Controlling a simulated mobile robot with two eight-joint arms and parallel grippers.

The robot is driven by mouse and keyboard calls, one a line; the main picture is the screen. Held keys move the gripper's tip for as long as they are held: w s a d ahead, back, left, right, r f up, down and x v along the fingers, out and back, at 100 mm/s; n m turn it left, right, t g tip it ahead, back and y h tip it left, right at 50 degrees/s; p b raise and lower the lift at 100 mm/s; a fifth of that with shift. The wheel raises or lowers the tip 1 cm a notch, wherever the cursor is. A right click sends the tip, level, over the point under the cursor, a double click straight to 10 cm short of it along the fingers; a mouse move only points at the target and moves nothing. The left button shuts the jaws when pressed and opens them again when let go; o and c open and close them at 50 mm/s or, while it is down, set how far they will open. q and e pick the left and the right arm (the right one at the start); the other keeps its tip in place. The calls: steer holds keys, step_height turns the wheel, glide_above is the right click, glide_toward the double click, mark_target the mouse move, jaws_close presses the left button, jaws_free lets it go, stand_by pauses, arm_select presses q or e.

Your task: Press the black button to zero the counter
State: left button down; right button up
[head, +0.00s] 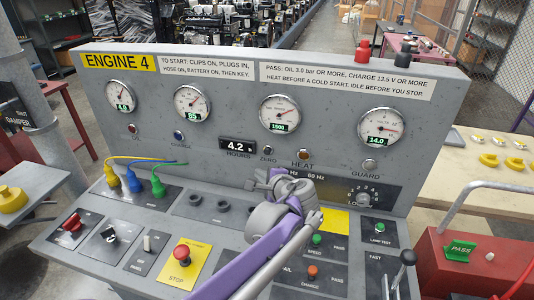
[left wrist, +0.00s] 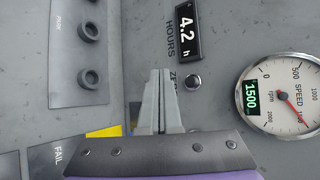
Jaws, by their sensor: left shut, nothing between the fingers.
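The black button (head: 268,150) sits above the ZERO label on the grey panel, just right of the hours counter (head: 238,146), which reads 4.2. In the left wrist view the button (left wrist: 193,82) is dark with a silver rim, and the counter (left wrist: 188,32) shows 4.2 h. My left gripper (head: 264,177) is in front of the panel, a little below the button. Its closed, empty fingers (left wrist: 160,72) partly cover the ZERO label in the left wrist view, with the button beside their tips. I cannot tell their distance from the panel. My right gripper is not in view.
The HEAT button (head: 303,154) is close by. Coloured plugs with cables (head: 134,183) are at the left. A lever (head: 407,258) stands at the lower right.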

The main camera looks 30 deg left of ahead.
arm_select(q)
steer(key=w+a, duration=0.1)
steer(key=w, duration=0.5)
steer(key=shift+w+a, duration=0.3)
steer(key=shift+w, duration=0.05)
steer(key=shift+w, duration=0.15)
stand_by(1.7)
steer(key=shift+w+a, duration=0.1)
steer(key=shift+w, duration=0.2)
steer(key=shift+w+a, duration=0.15)
steer(key=shift+w, duration=0.35)
stand_by(0.7)
steer(key=shift+s, duration=0.15)
stand_by(0.3)
steer(key=shift+s+d, duration=0.25)
steer(key=shift+s, duration=0.55)
steer(key=shift+s+d, duration=0.2)
steer(key=shift+s, duration=0.6)
steer(key=shift+s+d, duration=0.2)
steer(key=shift+s, duration=0.65)
steer(key=shift+s+d, duration=0.2)
steer(key=shift+s, duration=0.6)
